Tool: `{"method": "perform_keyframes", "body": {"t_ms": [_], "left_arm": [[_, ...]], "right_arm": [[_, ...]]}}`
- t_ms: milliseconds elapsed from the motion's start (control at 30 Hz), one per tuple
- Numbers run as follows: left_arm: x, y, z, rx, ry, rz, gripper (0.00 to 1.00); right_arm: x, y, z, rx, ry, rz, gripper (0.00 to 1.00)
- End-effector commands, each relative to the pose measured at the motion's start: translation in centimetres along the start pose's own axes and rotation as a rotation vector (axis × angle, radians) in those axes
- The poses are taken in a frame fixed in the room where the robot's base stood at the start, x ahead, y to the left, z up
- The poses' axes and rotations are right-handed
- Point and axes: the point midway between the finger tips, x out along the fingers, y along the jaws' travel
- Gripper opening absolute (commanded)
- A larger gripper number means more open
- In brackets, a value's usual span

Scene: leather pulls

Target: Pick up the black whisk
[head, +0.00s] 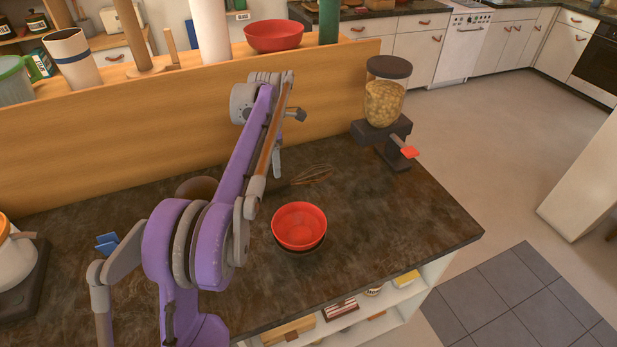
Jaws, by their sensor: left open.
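The black whisk (312,175) lies on the dark countertop (390,220), behind the red bowl. Its wire head points right, and part of its dark handle is hidden behind my purple left arm. My left gripper (283,150) is above the counter, near the whisk's handle and the wooden panel. It is open and holds nothing that I can see. I cannot tell its exact height above the whisk. My right gripper is not in view.
A red bowl (299,225) sits in front of the whisk. A dispenser (385,100) stands at the right back, below the wooden panel (90,130). A brown round object (197,187) is partly hidden behind my arm. The counter's right front is clear.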

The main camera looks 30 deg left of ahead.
Motion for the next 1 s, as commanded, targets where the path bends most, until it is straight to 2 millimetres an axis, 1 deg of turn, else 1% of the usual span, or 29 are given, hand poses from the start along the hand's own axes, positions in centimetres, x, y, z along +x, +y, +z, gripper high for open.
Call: {"method": "perform_keyframes", "body": {"t_ms": [33, 100, 267, 367, 500, 600, 700, 867, 900, 967, 1000], "left_arm": [[0.9, 0.0, 0.0, 0.001, 0.0, 0.0, 0.62], [1.8, 0.0, 0.0, 0.001, 0.0, 0.0, 0.62], [2.8, 0.0, 0.0, 0.002, -0.001, 0.001, 0.62], [4.0, 0.0, 0.0, 0.003, -0.001, 0.001, 0.62], [6.2, -0.1, -0.1, 0.003, -0.001, 0.001, 0.62], [7.3, -0.1, -0.1, 0.003, -0.001, 0.001, 0.62], [7.7, -0.1, -0.1, 0.003, -0.001, 0.001, 0.62], [7.7, -0.1, -0.1, 0.003, -0.001, 0.001, 0.62], [7.7, -0.1, -0.1, 0.003, -0.001, 0.001, 0.61], [7.7, -0.1, -0.1, 0.003, -0.001, 0.001, 0.5], [7.7, -0.1, -0.1, 0.003, -0.001, 0.001, 0.43]], "right_arm": [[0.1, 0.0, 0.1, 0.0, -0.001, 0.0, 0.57], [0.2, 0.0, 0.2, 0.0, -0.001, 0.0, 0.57], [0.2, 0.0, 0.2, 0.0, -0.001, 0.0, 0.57], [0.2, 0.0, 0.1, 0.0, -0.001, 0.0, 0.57], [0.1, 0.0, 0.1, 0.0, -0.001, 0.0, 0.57], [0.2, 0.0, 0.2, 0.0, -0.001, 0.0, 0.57], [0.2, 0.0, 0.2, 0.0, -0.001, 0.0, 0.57], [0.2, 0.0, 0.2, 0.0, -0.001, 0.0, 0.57], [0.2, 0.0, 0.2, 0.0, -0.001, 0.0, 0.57], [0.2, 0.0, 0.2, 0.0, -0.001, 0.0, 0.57], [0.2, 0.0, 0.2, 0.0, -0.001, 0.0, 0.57]]}}
